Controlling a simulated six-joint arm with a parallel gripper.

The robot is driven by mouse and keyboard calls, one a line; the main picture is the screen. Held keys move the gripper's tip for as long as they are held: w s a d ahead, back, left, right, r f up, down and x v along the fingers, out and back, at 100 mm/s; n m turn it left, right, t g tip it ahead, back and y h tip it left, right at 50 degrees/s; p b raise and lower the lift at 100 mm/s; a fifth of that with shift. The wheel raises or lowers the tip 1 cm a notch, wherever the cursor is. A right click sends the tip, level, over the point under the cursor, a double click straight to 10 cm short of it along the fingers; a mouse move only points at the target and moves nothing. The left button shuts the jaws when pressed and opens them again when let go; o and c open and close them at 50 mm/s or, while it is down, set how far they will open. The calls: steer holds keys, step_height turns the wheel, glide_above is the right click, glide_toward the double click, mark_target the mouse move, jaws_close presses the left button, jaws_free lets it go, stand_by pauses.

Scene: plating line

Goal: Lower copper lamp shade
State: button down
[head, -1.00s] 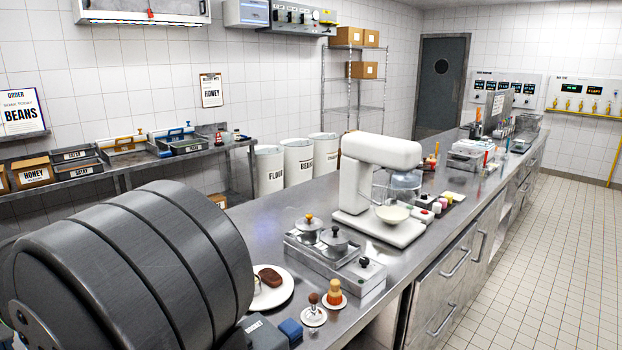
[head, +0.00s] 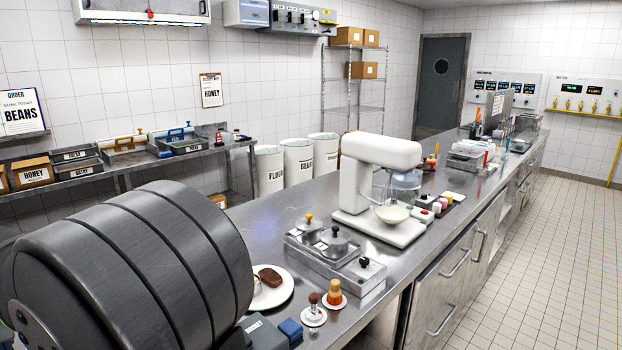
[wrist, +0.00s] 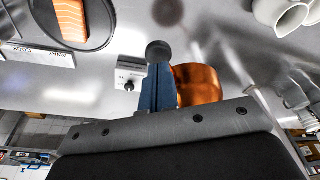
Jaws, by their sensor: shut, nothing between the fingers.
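The copper lamp shade (wrist: 198,84) shows in the wrist view as a shiny orange-brown curved body, just right of my blue fingers. My gripper (wrist: 158,78) is shut with nothing between its fingers. A dark round knob (wrist: 158,52) shows at the fingertips; I cannot tell what it belongs to or whether the fingers touch it. The shade's lower part is hidden behind the gripper body, and I cannot tell whether fingers and shade touch. I cannot make out the shade in the head view, where my large dark grey arm covers the lower left.
In the wrist view, salmon (wrist: 70,18) lies on a dark plate, a small box with a black knob (wrist: 130,72) is left of the fingers, and white cups (wrist: 285,14) are upper right. In the head view, a white mixer (head: 380,185) and lidded pots (head: 333,243) stand on the steel counter.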

steer(key=shift+f, duration=3.65)
steer(key=shift+r, duration=4.55)
steer(key=shift+f, duration=4.25)
steer(key=shift+r, duration=0.15)
steer(key=shift+r, duration=6)
steer(key=c, duration=2.1)
jaws_free()
